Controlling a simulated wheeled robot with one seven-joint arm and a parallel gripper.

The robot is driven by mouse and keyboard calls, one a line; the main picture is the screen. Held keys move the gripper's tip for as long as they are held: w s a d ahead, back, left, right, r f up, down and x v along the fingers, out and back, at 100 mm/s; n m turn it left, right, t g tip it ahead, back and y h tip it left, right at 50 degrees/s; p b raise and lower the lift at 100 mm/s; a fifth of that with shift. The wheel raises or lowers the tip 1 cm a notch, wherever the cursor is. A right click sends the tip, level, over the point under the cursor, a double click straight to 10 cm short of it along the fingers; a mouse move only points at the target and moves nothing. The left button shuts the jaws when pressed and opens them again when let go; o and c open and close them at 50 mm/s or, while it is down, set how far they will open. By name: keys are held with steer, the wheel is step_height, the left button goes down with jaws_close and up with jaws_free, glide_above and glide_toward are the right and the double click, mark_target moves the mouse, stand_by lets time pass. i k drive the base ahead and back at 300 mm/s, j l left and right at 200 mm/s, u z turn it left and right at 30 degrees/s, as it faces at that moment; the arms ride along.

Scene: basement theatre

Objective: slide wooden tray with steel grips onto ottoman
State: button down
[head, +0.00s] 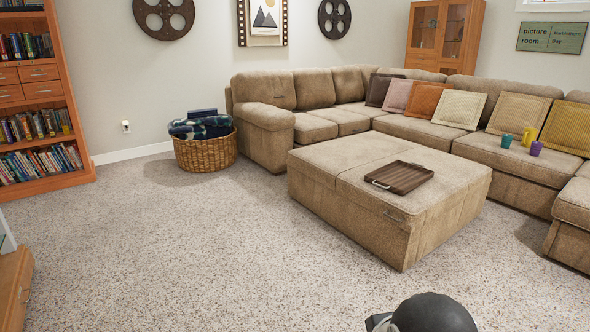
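The dark brown wooden tray (403,174) lies flat on the top of the beige ottoman (335,160), toward its right half as seen here. A steel grip (378,184) shows at the tray's near left end. Another grip shows less clearly at its far end. The whole tray appears to be within the ottoman's top, and I see no load on it. My gripper is not in view. A dark rounded part, probably of my own arm, shows at the bottom edge, well apart from the tray and ottoman.
A sectional sofa (320,118) with several cushions wraps behind and right of the ottoman. Small cups (536,148) stand on its right seat. A wicker basket (206,153) and a bookcase (38,105) stand at left. The carpet in front of the ottoman is clear.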

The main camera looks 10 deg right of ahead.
mark_target(400, 178)
steer(key=i+j, duration=0.1)
steer(key=i, duration=0.6)
steer(key=i+j, duration=0.1)
steer(key=i, duration=0.6)
steer(key=i+j+z, duration=0.1)
steer(key=i, duration=0.6)
steer(key=i+l+z, duration=0.1)
steer(key=i+z, duration=0.6)
steer(key=z, duration=0.2)
steer(key=i+j+z, duration=0.15)
steer(key=i+z, duration=0.3)
steer(key=i+j+z, duration=0.25)
steer(key=z, duration=0.2)
steer(key=i+j+z, duration=0.25)
steer(key=i+z, duration=0.3)
steer(key=k+j, duration=0.05)
